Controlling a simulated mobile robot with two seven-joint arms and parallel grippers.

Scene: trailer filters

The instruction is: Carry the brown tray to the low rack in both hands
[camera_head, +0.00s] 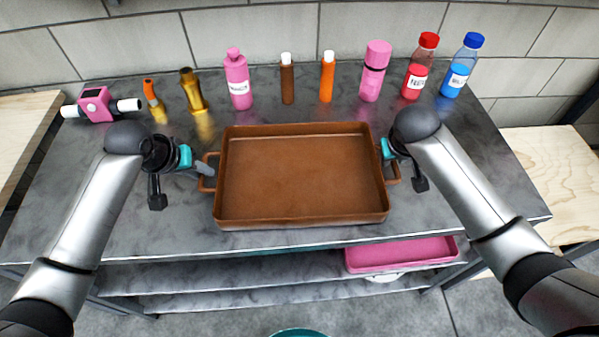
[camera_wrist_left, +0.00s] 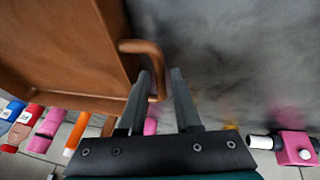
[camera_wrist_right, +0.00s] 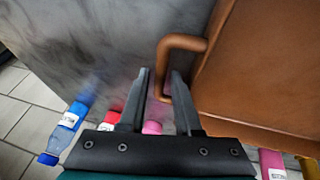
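The brown tray (camera_head: 300,215) lies flat and empty on the grey worktop, with a loop handle at each short end. My left gripper (camera_head: 205,168) is at its left handle. In the left wrist view the fingers (camera_wrist_left: 160,75) are apart, with the handle (camera_wrist_left: 152,50) showing in the gap. My right gripper (camera_head: 388,155) is at the right handle (camera_head: 393,174). In the right wrist view its fingers (camera_wrist_right: 159,75) are also apart, with the handle (camera_wrist_right: 180,42) showing in the gap. Low grey shelves (camera_head: 240,272) show under the worktop; I cannot tell whether they are the low rack.
Several bottles stand along the back, including a pink bottle (camera_head: 239,85), a red-capped one (camera_head: 415,75) and a blue one (camera_head: 458,75). A pink device (camera_head: 95,104) sits back left. A pink tray (camera_head: 400,255) is on the shelf below. Wooden surfaces flank the worktop (camera_head: 130,220).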

